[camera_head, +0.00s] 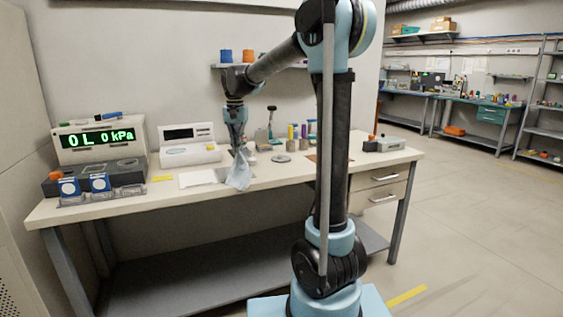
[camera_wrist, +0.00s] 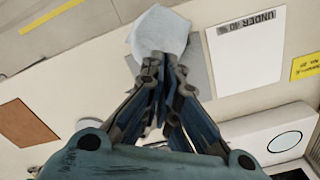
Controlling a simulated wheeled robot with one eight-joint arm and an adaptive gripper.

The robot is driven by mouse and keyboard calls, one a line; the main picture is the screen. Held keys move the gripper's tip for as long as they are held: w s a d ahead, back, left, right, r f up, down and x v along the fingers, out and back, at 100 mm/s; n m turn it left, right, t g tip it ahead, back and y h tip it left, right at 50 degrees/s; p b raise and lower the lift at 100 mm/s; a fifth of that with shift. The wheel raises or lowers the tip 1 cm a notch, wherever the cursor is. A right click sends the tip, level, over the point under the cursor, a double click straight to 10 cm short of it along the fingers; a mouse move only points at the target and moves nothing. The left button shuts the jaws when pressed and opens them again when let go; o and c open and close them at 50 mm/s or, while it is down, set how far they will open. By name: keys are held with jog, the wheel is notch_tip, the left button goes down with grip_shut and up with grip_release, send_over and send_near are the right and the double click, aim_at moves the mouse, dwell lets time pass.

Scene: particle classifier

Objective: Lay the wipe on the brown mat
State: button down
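The pale blue wipe (camera_head: 238,177) hangs from my gripper (camera_head: 238,151), crumpled and draped downward over the front part of the bench. In the wrist view my gripper (camera_wrist: 160,62) has its fingertips together on the wipe (camera_wrist: 160,30), which spreads out beyond them. The brown mat (camera_wrist: 24,122) lies flat and bare on the bench, at the left of the wrist view and apart from the wipe. In the head view the brown mat (camera_head: 313,158) shows only as a sliver beside my arm, which hides most of it.
A white sheet (camera_head: 197,179) marked "UNDER 40 %" and a grey pad (camera_wrist: 198,76) lie near the wipe. A white scale (camera_head: 188,152), a pressure display (camera_head: 100,142) and small jars stand behind. A grey device (camera_head: 383,144) sits at the right end.

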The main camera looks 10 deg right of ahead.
dwell(0.4)
jog(key=w+d+r, duration=0.2)
jog(key=w+d, duration=0.5)
jog(key=d, duration=0.8)
jog(key=w+d+r, duration=0.2)
jog(key=w+d, duration=0.5)
jog(key=d, duration=0.8)
jog(key=w+d+r, duration=0.2)
jog(key=w+d, duration=0.5)
jog(key=d, duration=0.7)
jog(key=shift+d+r, duration=0.25)
jog(key=shift+d, duration=0.15)
jog(key=shift+w, duration=0.15)
jog(key=shift+w+d+b, duration=0.5)
jog(key=shift+w+d, duration=1)
jog(key=shift+w, duration=4.85)
jog(key=s+a+f, duration=0.1)
jog(key=s+f, duration=0.4)
jog(key=s, duration=0.2)
jog(key=s+a+f, duration=0.2)
jog(key=s+f, duration=0.4)
jog(key=s, duration=0.1)
jog(key=s+a+f, duration=0.2)
jog(key=s+f, duration=0.4)
jog(key=s, duration=0.1)
jog(key=shift+s+a+f, duration=0.1)
jog(key=shift+s, duration=0.05)
